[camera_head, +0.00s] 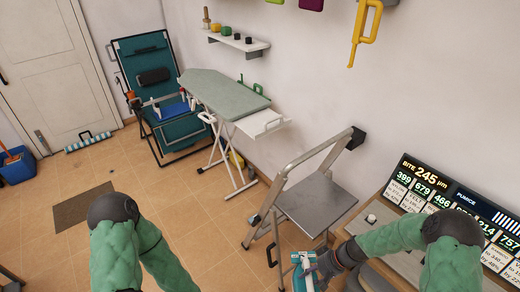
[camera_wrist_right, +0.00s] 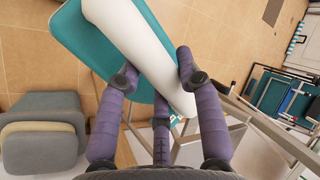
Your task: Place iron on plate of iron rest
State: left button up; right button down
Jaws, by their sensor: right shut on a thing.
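The iron is teal and white; it shows low in the head view (camera_head: 303,272) and large in the wrist view (camera_wrist_right: 138,42). My right gripper (camera_head: 318,268) is shut on the iron's white handle, with purple fingers (camera_wrist_right: 157,75) on both sides of it. The iron is in the air near the front of the step stool. The iron rest is a white plate (camera_head: 263,123) at the near right end of the grey-green ironing board (camera_head: 222,92). The plate looks bare and is well away from the iron. My left gripper is outside the view.
A metal step stool (camera_head: 316,207) stands between the iron and the ironing board. Tiled floor (camera_head: 200,220) is open at the left.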

aim_at(262, 122)
jog(key=i+j, duration=0.25)
jog(key=j, duration=0.15)
jog(key=i+j, duration=0.25)
jog(key=j, duration=0.15)
jog(key=i+j, duration=0.2)
jog(key=j, duration=0.2)
jog(key=i+j, duration=0.9)
jog(key=j, duration=0.15)
